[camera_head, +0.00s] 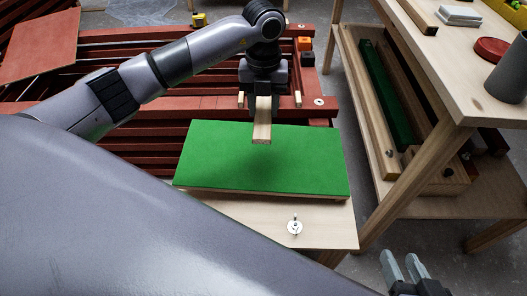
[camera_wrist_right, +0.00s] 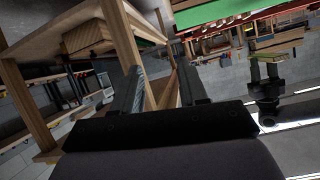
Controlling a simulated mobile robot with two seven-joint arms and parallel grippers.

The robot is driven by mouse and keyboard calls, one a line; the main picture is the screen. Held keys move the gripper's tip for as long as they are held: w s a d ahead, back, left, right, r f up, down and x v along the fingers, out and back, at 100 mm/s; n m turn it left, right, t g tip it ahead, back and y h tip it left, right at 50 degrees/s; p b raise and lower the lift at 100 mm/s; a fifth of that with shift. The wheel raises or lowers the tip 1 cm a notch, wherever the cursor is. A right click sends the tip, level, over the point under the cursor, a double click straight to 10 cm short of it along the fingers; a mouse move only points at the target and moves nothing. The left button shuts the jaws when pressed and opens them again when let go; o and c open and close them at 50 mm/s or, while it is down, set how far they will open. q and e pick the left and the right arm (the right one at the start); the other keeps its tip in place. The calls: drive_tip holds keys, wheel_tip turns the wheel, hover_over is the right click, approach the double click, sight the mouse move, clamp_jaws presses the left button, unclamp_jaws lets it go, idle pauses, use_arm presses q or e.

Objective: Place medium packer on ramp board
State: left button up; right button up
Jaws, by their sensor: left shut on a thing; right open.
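The green ramp board (camera_head: 265,160) lies on a pale wooden board (camera_head: 325,215) in the middle of the head view. My left gripper (camera_head: 263,98) is above the far edge of the green board. It is shut on a light wooden packer (camera_head: 262,130), whose near end hangs out over the green surface. Whether the packer touches the board, I cannot tell. My right gripper (camera_head: 405,268) is open and empty at the lower right, apart from the board. Its fingers also show in the right wrist view (camera_wrist_right: 165,95).
Dark red battens (camera_head: 120,50) lie behind and left of the green board. A wooden workbench (camera_head: 450,100) stands on the right, with a grey cup (camera_head: 508,70) and a red round lid (camera_head: 491,50) on top. A wing-nut fixing (camera_head: 295,227) sits on the pale board's front part.

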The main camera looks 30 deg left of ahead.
use_arm(q)
drive_tip(key=b, duration=0.2)
hover_over(263, 156)
wheel_tip(263, 156, down, 10)
drive_tip(key=shift+r, duration=0.2)
wheel_tip(263, 156, down, 5)
drive_tip(key=shift+r+b, duration=0.1)
drive_tip(key=shift+b, duration=0.95)
drive_tip(key=shift+f, duration=0.4)
use_arm(e)
drive_tip(key=a+y, duration=0.1)
drive_tip(key=a, duration=0.1)
drive_tip(key=w+a+y, duration=0.1)
drive_tip(key=shift+a+f+m+y, duration=0.3)
drive_tip(key=shift+a+f+m, duration=0.05)
drive_tip(key=shift+m, duration=0.05)
use_arm(q)
drive_tip(key=shift+f, duration=0.1)
drive_tip(key=o, duration=1)
drive_tip(key=shift+o, duration=0.2)
